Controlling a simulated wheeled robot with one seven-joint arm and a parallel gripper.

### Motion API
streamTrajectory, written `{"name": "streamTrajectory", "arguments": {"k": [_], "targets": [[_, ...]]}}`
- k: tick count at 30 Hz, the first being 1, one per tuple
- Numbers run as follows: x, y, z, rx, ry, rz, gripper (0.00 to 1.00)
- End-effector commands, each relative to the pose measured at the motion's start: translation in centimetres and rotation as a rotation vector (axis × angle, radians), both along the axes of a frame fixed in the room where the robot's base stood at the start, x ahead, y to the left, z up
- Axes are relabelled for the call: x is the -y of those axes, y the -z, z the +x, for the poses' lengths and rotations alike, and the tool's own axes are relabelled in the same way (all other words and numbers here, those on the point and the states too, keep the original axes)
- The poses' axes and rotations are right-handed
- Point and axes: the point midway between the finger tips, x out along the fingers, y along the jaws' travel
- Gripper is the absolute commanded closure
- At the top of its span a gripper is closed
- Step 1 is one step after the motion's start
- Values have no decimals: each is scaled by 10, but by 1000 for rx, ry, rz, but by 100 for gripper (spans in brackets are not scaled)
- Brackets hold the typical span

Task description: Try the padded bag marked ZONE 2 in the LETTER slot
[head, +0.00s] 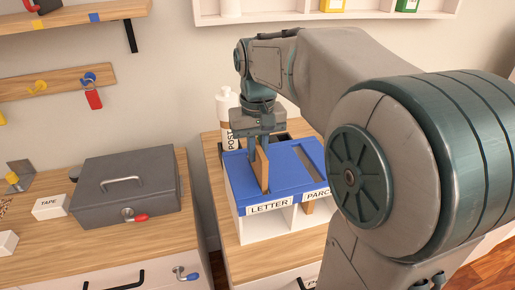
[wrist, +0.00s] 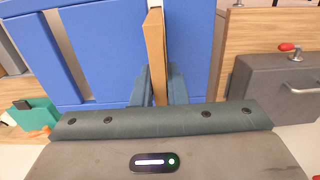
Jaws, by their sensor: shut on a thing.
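My gripper (head: 260,140) is shut on a brown padded bag (head: 262,168), held upright and edge-on above the blue-topped sorting box (head: 234,170). In the wrist view the bag (wrist: 156,50) stands between my two fingers (wrist: 158,88). No ZONE 2 mark is readable. The LETTER label (head: 269,207) is on the box's front edge, just below the bag. The bag hides the LETTER slot, and I cannot tell whether its lower edge is in the slot or resting on the top. The PARCEL slot (head: 312,158) is open to the right, partly behind my arm.
A white bottle marked POST (head: 227,105) stands behind the box. A grey cash box (head: 124,187) and a TAPE box (head: 50,207) sit on the left cabinet. A gap separates the two cabinets. A red-tagged key (head: 92,97) hangs on the wall rail.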

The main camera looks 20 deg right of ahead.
Motion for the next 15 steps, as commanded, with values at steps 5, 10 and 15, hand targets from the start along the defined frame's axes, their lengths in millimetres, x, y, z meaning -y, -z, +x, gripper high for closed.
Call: {"name": "streamTrajectory", "arguments": {"k": [5,10,15], "targets": [[0,3,0,0,0,0,100],[0,5,0,0,0,0,100],[0,8,0,0,0,0,100]]}}
